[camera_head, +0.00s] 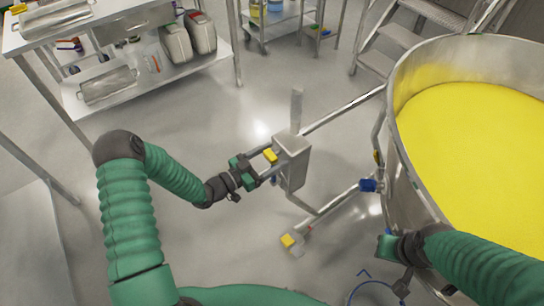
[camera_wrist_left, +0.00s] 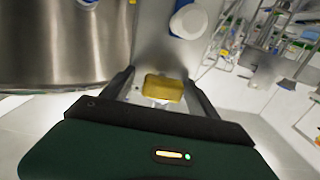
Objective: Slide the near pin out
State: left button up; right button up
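A small yellow block (camera_head: 270,155), which looks like a pin's grip, sits at the left side of a grey metal box (camera_head: 294,158) on a post. A second yellow piece (camera_head: 289,240) is lower, at the end of a floor-level bar; I cannot tell which is the near pin. My left gripper (camera_head: 262,172) is at the box. In the left wrist view the yellow block (camera_wrist_left: 164,88) lies between my spread left fingers (camera_wrist_left: 163,98), with gaps at its sides. Any pin shaft is hidden. My right gripper (camera_head: 390,248) is beside the vessel; its fingers are unclear.
A large round steel vessel (camera_head: 408,160) full of yellow material stands at the right, joined to the box by a bar (camera_head: 343,109). A blue fitting (camera_head: 368,185) is on its side. A steel bench (camera_head: 88,24) is at upper left, steps (camera_head: 402,36) at upper right.

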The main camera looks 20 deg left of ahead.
aim_at(267, 159)
pick_arm(q)
jog(key=shift+a+f, duration=0.1)
jog(key=shift+a, duration=0.35)
jog(key=c, duration=0.7)
jog(key=shift+d, duration=0.2)
grip_shut()
jog(key=shift+v, duration=1.4)
jog(key=o, duration=0.7)
grip_release()
jog(key=shift+a, duration=0.15)
jog(key=p+v, duration=0.1)
jog(key=v, duration=1.6)
jog(key=shift+f, duration=0.15)
jog(key=shift+w, duration=0.1)
